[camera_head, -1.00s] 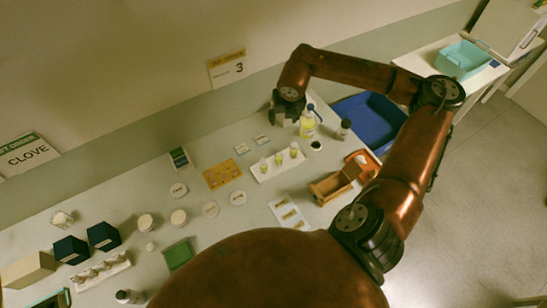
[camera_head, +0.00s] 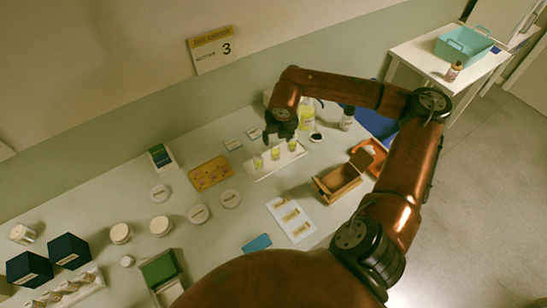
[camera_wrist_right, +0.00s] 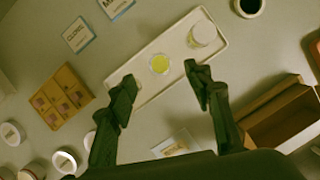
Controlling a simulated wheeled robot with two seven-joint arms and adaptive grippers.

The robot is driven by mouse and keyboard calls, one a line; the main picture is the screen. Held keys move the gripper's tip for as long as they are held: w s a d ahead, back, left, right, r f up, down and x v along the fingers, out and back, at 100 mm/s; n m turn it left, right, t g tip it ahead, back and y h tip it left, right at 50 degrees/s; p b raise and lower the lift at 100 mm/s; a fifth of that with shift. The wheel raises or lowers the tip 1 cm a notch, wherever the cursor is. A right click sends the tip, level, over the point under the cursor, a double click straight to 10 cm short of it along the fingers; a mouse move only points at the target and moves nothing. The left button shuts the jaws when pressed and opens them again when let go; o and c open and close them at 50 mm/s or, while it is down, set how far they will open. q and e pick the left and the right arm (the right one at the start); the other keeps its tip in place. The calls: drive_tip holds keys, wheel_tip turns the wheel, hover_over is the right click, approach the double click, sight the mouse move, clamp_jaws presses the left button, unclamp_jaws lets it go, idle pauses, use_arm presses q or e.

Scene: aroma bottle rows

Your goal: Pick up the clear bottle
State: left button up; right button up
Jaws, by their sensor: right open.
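A white tray (camera_head: 262,174) holds three small clear vials with yellow-green liquid: left (camera_head: 258,163), middle (camera_head: 275,153) and right (camera_head: 292,145). A larger clear bottle (camera_head: 307,116) with yellow liquid stands behind the tray, partly hidden by my arm. Which of these is the task's clear bottle I cannot tell. My right gripper (camera_head: 280,133) is open and empty above the tray's back side. In the right wrist view, its spread fingers (camera_wrist_right: 160,86) lie either side of a yellow-topped vial (camera_wrist_right: 160,64), apart from it; another vial (camera_wrist_right: 201,36) stands further right. My left gripper is not in view.
A dark-capped bottle (camera_head: 347,118) and a small black cup (camera_head: 316,137) stand right of the tray. A wooden box (camera_head: 340,181) is at front right, a yellow board (camera_head: 210,173) at left. A blue bin (camera_head: 378,122) is partly hidden behind my arm.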

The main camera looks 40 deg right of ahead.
sight(275, 152)
drive_tip(key=x, duration=0.7)
drive_tip(key=shift+w+a+f, duration=0.1)
drive_tip(key=shift+f, duration=0.3)
clamp_jaws()
